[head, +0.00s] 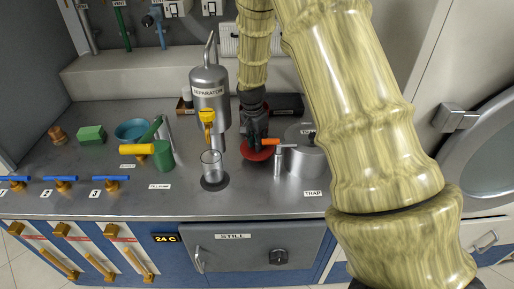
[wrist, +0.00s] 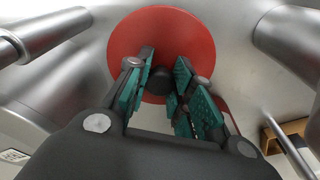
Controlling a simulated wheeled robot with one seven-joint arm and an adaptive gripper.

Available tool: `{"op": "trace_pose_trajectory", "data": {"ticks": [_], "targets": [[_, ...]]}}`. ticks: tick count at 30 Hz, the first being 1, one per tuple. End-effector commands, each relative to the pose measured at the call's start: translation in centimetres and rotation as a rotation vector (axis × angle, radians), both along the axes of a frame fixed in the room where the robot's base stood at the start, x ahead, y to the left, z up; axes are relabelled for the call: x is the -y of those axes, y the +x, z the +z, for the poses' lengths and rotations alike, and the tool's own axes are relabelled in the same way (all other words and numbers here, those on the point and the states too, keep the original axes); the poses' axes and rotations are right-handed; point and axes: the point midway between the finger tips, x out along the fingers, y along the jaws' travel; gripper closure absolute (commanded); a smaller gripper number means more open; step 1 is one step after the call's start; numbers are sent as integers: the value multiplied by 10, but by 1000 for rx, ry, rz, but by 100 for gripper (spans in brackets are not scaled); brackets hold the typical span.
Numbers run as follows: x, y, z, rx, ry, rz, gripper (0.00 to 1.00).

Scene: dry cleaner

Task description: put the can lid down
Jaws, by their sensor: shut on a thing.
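The can lid is a red disc (head: 260,154) with a dark knob at its centre. In the head view it shows low at the counter, between the separator and the round metal trap, partly hidden by my gripper (head: 256,138). In the wrist view the red lid (wrist: 190,35) lies flat beyond the fingers. My gripper (wrist: 165,85) has its teal-padded fingers closed around the dark knob. Whether the lid touches the counter or hangs just above it, I cannot tell.
The metal trap (head: 304,155), with an orange-handled valve (head: 284,141), stands close on the right. The front counter is fairly clear.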

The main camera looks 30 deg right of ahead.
Motion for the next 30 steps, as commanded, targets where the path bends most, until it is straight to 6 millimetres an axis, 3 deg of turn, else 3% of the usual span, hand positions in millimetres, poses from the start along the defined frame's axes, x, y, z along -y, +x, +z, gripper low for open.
{"op": "trace_pose_trajectory", "data": {"ticks": [7,20,21,23,24,30], "targets": [[0,-1,-29,-2,1,0,100],[0,-1,-36,-1,0,0,100],[0,-1,-35,-1,0,0,70],[0,-1,-35,-1,0,0,59],[0,-1,-35,-1,0,0,55],[0,-1,-35,-1,1,0,55]]}}
